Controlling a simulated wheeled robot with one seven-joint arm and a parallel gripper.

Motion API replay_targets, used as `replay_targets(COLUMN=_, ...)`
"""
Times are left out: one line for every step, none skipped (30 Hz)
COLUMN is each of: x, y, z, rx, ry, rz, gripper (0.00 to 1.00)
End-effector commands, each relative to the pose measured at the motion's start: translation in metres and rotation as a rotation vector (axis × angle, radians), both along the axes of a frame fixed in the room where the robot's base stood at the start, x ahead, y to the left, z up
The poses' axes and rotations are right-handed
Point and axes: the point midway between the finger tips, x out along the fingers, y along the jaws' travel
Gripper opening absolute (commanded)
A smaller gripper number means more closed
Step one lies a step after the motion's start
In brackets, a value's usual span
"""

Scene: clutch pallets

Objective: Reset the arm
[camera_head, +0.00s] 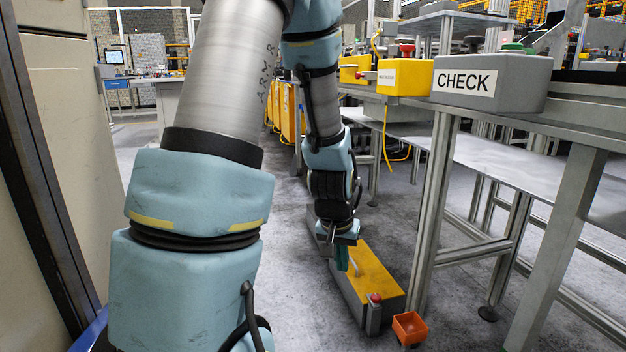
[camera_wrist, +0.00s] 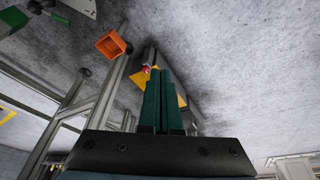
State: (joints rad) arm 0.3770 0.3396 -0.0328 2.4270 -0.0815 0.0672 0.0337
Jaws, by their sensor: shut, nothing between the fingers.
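My gripper (camera_head: 342,258) hangs pointing down at the end of my blue and silver arm, right of centre in the head view. In the wrist view its two green fingers (camera_wrist: 160,85) lie side by side with no object between them; they are shut. In the head view it appears in front of a low grey box with a yellow top (camera_head: 371,277), close to its far end. Whether it touches the box cannot be told. The fingers hide part of the yellow top (camera_wrist: 180,101) in the wrist view.
A small orange bin (camera_head: 409,328) sits by the box's near end, beside a red button (camera_head: 375,298). A metal-framed workbench (camera_head: 440,200) stands on the right, carrying a grey CHECK box (camera_head: 492,80) and a yellow box (camera_head: 405,78). A beige cabinet (camera_head: 70,130) bounds the left. Grey floor (camera_head: 290,290) is open between.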

Motion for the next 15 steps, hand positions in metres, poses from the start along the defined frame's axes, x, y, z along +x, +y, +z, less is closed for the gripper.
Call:
replay_targets(x=-0.006, y=0.025, z=0.014, rx=0.009, ry=0.016, rz=0.045, gripper=0.0)
replay_targets(x=-0.01, y=0.037, z=0.02, rx=0.014, ry=0.03, rz=0.067, gripper=0.0)
replay_targets(x=-0.017, y=0.051, z=0.026, rx=0.022, ry=0.047, rz=0.094, gripper=0.0)
replay_targets(x=-0.022, y=0.061, z=0.031, rx=0.028, ry=0.06, rz=0.113, gripper=0.0)
replay_targets(x=-0.027, y=0.07, z=0.036, rx=0.032, ry=0.069, rz=0.13, gripper=0.0)
replay_targets(x=-0.034, y=0.082, z=0.041, rx=0.038, ry=0.085, rz=0.154, gripper=0.0)
replay_targets(x=-0.039, y=0.091, z=0.045, rx=0.042, ry=0.095, rz=0.172, gripper=0.0)
replay_targets(x=-0.044, y=0.099, z=0.049, rx=0.047, ry=0.105, rz=0.188, gripper=0.0)
replay_targets(x=-0.052, y=0.109, z=0.053, rx=0.052, ry=0.119, rz=0.211, gripper=0.0)
replay_targets(x=-0.058, y=0.117, z=0.057, rx=0.056, ry=0.13, rz=0.228, gripper=0.0)
replay_targets(x=-0.064, y=0.123, z=0.06, rx=0.06, ry=0.139, rz=0.244, gripper=0.0)
replay_targets(x=-0.072, y=0.133, z=0.064, rx=0.063, ry=0.153, rz=0.267, gripper=0.0)
replay_targets(x=-0.075, y=0.135, z=0.072, rx=0.065, ry=0.16, rz=0.273, gripper=0.0)
replay_targets(x=-0.074, y=0.132, z=0.081, rx=0.066, ry=0.16, rz=0.266, gripper=0.0)
replay_targets(x=-0.073, y=0.132, z=0.089, rx=0.065, ry=0.16, rz=0.264, gripper=0.0)
